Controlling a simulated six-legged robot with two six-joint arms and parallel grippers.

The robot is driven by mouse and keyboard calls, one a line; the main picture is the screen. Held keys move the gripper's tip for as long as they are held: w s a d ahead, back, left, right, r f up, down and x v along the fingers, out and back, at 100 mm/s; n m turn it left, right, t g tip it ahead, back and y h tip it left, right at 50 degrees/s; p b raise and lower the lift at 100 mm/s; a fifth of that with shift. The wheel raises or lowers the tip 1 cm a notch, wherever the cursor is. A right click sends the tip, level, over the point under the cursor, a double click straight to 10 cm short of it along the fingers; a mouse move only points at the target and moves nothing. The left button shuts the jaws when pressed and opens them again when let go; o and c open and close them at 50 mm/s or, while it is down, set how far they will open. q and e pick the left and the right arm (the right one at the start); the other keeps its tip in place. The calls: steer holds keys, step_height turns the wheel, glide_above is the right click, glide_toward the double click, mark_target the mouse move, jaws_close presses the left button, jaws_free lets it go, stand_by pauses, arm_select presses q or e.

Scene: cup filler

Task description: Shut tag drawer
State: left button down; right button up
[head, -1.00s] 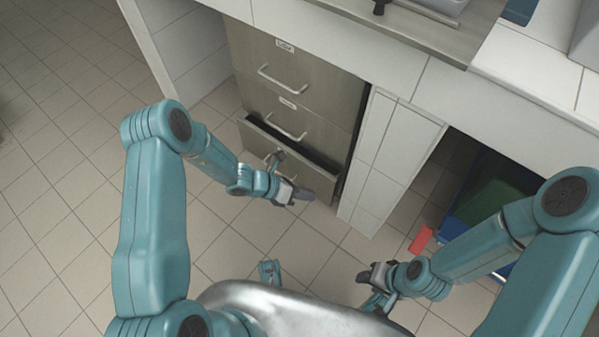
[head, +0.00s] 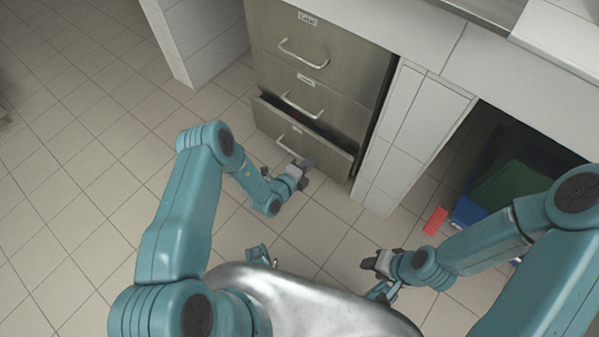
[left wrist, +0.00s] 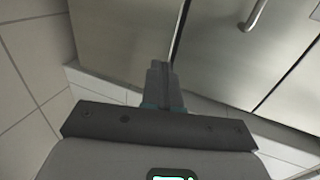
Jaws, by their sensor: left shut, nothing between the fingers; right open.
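The bottom drawer (head: 318,143) of a steel cabinet stands partly open, with a dark gap above its front and a pale label on it. The label text is too small to read, so I cannot tell if it is the tag drawer. Its bar handle (head: 290,149) is on the front. My left gripper (head: 306,164) is shut and empty, just in front of the drawer's lower front; contact cannot be told. In the left wrist view its closed fingers (left wrist: 160,85) point towards steel fronts, with a handle (left wrist: 256,14) at upper right. My right gripper (head: 374,262) is open, low and away from the cabinet.
The upper drawer (head: 335,45) and middle drawer (head: 335,105) are shut. A white tiled pillar (head: 395,145) stands right of the cabinet. Further right are a red item (head: 435,220) on the floor and a blue bin (head: 465,210). The tiled floor in front is clear.

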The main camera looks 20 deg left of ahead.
mark_target(326, 146)
arm_select(q)
steer(key=x, duration=0.2)
steer(key=b+x, duration=0.1)
steer(key=x, duration=0.1)
steer(key=b+x, duration=0.1)
steer(key=shift+w+d+r, duration=0.2)
steer(key=shift+w, duration=0.25)
steer(key=shift+w+d+r, duration=0.15)
steer(key=shift+w, duration=0.35)
